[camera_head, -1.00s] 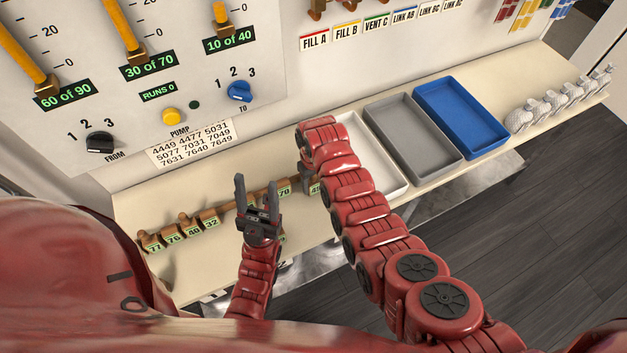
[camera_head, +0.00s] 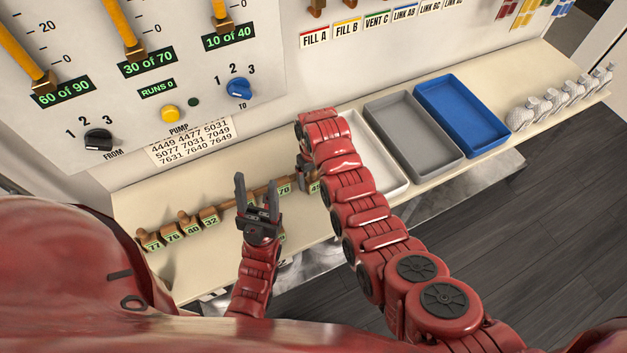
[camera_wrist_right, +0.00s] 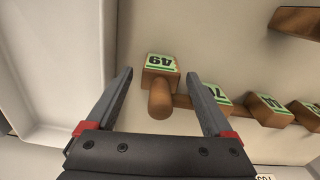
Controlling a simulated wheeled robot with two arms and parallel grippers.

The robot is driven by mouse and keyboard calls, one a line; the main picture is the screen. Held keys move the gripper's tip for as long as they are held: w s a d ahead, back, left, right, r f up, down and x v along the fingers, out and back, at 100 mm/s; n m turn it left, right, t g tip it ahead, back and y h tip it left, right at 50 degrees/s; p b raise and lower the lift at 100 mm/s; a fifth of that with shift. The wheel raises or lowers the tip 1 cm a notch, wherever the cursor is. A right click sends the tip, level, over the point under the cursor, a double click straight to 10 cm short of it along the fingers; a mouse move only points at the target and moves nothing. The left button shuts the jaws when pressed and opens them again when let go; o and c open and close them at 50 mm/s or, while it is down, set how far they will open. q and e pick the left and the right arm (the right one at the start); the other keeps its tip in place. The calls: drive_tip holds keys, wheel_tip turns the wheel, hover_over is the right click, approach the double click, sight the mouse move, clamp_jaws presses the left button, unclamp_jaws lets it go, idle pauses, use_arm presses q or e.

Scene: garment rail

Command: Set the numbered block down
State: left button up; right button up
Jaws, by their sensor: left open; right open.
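The wooden block numbered 49 (camera_wrist_right: 160,63), with a green label and a round peg handle, appears to rest on the cream shelf. It lies beyond and between the fingertips of my right gripper (camera_wrist_right: 163,76), which is open with gaps on both sides of the peg. In the head view block 49 (camera_head: 315,187) is partly covered by my right arm, and the right gripper (camera_head: 303,165) shows only in part beside it. My left gripper (camera_head: 257,190) is open and empty, in front of the row of blocks, hiding some of them.
Several numbered blocks, such as 32 (camera_head: 210,219) and 70 (camera_head: 284,188), line the shelf (camera_head: 135,205). White (camera_head: 398,187), grey (camera_head: 415,135) and blue (camera_head: 463,115) trays stand to the right, then several pale bottles (camera_head: 560,98). A control panel (camera_head: 180,60) rises behind.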

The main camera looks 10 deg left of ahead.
wheel_tip(320, 180, up, 5)
drive_tip(key=shift+r+b, duration=0.1)
drive_tip(key=shift+b, duration=0.35)
wheel_tip(320, 180, up, 4)
drive_tip(key=shift+f+p, duration=0.15)
drive_tip(key=shift+p, duration=0.85)
drive_tip(key=shift+s+r+p, duration=0.1)
drive_tip(key=shift+r+p, duration=0.5)
drive_tip(key=shift+r, duration=0.05)
